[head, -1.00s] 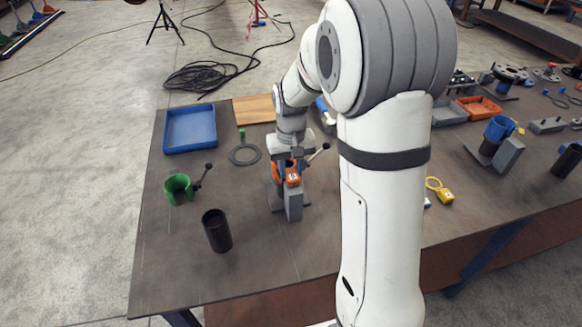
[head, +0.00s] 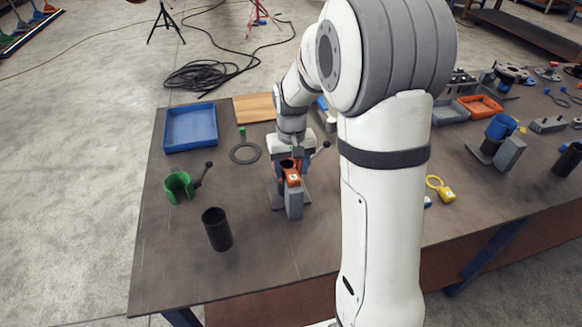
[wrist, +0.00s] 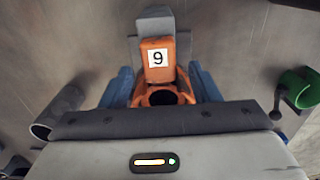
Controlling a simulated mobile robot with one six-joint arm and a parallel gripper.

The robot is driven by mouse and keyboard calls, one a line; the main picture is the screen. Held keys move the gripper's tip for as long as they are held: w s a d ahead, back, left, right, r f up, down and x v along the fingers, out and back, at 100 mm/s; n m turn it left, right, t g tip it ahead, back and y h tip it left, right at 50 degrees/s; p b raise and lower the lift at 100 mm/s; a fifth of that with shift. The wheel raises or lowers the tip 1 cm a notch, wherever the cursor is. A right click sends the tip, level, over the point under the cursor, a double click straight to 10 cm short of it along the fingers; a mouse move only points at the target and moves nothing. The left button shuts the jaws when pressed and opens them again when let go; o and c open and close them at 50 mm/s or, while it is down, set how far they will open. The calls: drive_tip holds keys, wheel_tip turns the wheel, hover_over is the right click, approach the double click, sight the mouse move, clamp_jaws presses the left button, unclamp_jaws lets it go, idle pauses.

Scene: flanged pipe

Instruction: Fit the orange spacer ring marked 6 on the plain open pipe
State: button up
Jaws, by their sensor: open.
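The orange spacer ring (head: 292,179) sits at a grey block-like stand (head: 294,207) near the middle of the table. In the wrist view, its numbered tab (wrist: 157,58) lies over the grey block, and the digit reads as 9 in that turned view. The ring body (wrist: 145,97) surrounds a dark round opening. My gripper (head: 292,160) is open over it. Its blue fingers (wrist: 163,88) are on either side of the ring; contact cannot be told. A plain black open pipe (head: 217,231) stands upright near the front left, apart from the gripper.
A green open clamp (head: 178,187) with a black-knobbed lever is left of my gripper. A blue tray (head: 190,127), a dark flat ring (head: 245,153) and a wooden board (head: 254,108) lie behind. A yellow tagged ring (head: 442,190) and a blue cup-like part (head: 500,127) are right.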

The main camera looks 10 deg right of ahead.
wheel_tip(320, 180, up, 8)
drive_tip(key=shift+f, duration=0.25)
wheel_tip(320, 180, up, 10)
drive_tip(key=p, duration=0.7)
hover_over(291, 172)
drive_tip(key=shift+f+b, duration=0.3)
drive_tip(key=shift+b, duration=0.1)
drive_tip(key=shift+d, duration=0.1)
